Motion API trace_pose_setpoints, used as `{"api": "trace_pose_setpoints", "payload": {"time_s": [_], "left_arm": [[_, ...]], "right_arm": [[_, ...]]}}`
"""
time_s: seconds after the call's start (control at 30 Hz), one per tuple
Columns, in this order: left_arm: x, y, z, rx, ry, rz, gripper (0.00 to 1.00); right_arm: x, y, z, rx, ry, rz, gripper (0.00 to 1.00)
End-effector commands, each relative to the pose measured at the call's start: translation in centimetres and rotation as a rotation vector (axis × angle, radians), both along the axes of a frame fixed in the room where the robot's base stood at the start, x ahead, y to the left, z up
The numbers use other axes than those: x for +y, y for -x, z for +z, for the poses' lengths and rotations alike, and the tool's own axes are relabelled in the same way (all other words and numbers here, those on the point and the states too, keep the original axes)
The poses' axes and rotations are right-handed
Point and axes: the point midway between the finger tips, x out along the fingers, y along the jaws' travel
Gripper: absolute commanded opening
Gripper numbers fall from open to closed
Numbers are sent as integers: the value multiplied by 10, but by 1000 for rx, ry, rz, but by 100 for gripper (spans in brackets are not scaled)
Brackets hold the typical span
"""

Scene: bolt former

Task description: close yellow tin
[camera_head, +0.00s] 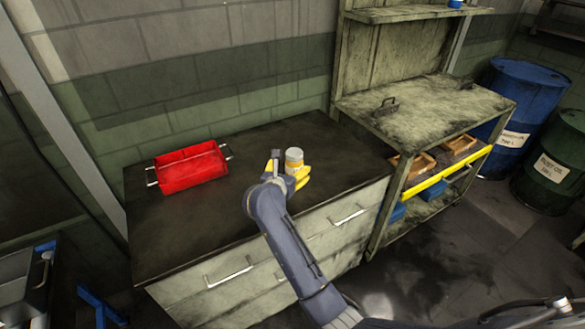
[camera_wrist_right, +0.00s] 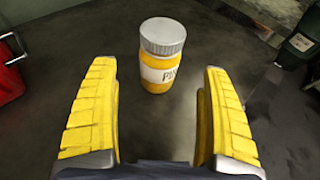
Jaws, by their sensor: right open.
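The yellow tin (camera_head: 294,161) stands upright on the dark countertop (camera_head: 220,215), near the counter's middle. In the right wrist view the tin (camera_wrist_right: 162,72) has a yellow body, a white label with partly readable lettering and a grey ribbed lid that sits on its top. I cannot tell whether the lid is tight. My right gripper (camera_head: 288,178) is at the near side of the tin. In the wrist view its yellow fingers (camera_wrist_right: 160,112) are spread wide, with the tin ahead of and between them, apart from both. My left gripper is not in view.
A red tray (camera_head: 190,168) with metal handles sits left of the tin. A worn workbench (camera_head: 425,110) stands to the right, with wooden trays (camera_head: 412,166) on its lower shelf. Blue (camera_head: 528,95) and green (camera_head: 556,165) drums stand farther right. The counter's front left is clear.

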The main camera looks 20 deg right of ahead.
Motion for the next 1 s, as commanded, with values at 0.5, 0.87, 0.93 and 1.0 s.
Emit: {"api": "trace_pose_setpoints", "payload": {"time_s": [0.5,0.87,0.93,1.0], "left_arm": [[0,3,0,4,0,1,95],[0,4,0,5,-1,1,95],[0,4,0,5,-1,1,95],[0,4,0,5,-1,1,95]], "right_arm": [[-12,-19,-7,0,6,1,82],[-14,-22,-9,0,5,0,82],[-17,-27,-11,0,7,0,82],[-22,-34,-14,0,8,1,82]]}}
